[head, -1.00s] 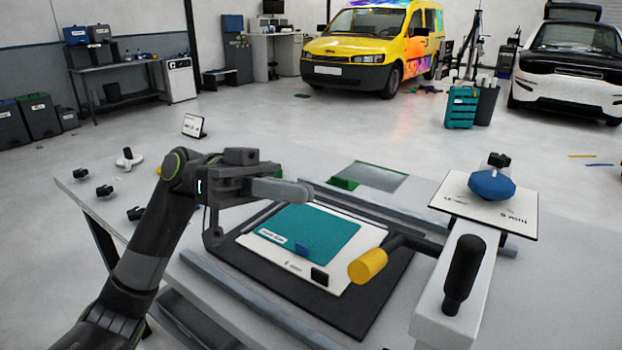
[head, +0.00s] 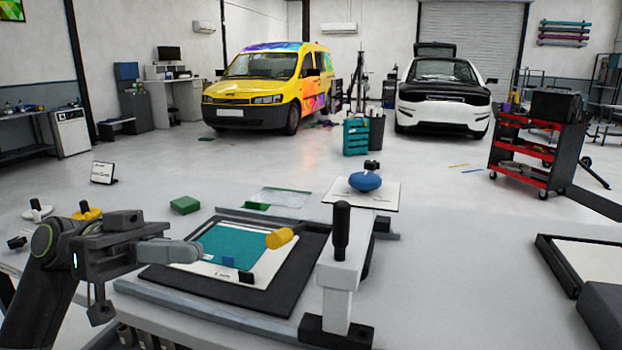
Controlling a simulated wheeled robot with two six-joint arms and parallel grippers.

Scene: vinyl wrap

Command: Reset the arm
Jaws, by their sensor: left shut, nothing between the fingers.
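My left gripper (head: 180,251) is in the head view at the lower left, on the arm that comes in from the left. Its fingers are shut with nothing between them. It points right, in front of the left edge of a black mat (head: 275,290). A white card with a teal sheet (head: 238,246) lies on the mat. The fingers hide a small part of the mat's left side.
A green block (head: 185,205) lies behind my gripper.

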